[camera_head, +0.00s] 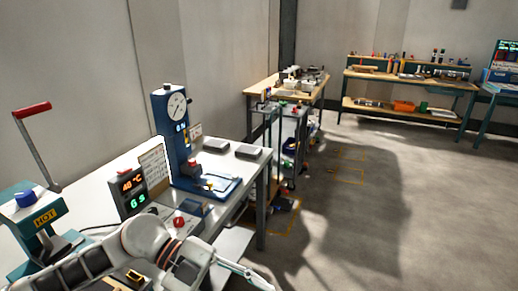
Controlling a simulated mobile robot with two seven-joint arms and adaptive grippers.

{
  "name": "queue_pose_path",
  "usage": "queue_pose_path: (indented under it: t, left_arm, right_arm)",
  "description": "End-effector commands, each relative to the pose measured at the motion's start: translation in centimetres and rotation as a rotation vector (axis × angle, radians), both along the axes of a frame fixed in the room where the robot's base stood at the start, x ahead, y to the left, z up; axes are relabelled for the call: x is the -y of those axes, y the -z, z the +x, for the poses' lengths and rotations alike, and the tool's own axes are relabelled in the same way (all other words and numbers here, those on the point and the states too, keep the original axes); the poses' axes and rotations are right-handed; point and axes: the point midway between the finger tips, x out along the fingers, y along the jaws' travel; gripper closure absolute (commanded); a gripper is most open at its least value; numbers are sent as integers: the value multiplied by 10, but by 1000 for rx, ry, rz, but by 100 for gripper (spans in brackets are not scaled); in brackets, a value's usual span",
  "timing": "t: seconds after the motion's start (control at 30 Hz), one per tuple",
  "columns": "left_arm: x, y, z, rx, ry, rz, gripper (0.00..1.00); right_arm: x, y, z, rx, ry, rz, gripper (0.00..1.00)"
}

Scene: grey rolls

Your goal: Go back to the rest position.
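My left arm comes in from the lower left, white and black with an orange-brown ring. Its gripper (252,277) is low in the head view, in front of the near edge of the white workbench (110,172). Its slim grey end points to the lower right. Nothing can be seen held in it, and I cannot tell whether its fingers are apart. My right gripper is not in view.
On the bench stand a blue dial-gauge press (168,120), a red-handled HOT press (38,222), a display (130,190) and two grey pads (215,145). Other benches (405,80) line the back. The grey floor (380,220) on the right is clear.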

Motion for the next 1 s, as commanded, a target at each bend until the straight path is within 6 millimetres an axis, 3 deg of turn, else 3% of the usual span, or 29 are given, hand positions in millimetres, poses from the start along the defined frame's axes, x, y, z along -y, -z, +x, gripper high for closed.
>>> queue_pose_path:
  t: [0.1,0.2,0.33,0.47,0.57,0.73,0.87,1.0]
  left_arm:
    - [33,-26,-5,-35,-79,-265,59]
    - [45,-46,6,-62,-202,-458,59]
    - [41,-59,34,-104,-425,-652,59]
    - [16,-46,68,-163,-702,-764,59]
    - [-14,-15,90,-219,-935,-788,59]
    - [-77,74,100,-336,-1330,-693,59]
    - [-120,151,79,-435,-1565,-546,59]
    - [-155,222,36,-539,-1741,-367,59]
  right_arm:
    - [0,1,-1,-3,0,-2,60]
    - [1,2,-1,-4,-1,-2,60]
    - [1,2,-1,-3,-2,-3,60]
    - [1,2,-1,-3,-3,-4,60]
    - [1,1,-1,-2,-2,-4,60]
    - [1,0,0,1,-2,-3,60]
    - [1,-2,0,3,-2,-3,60]
    - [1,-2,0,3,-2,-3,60]
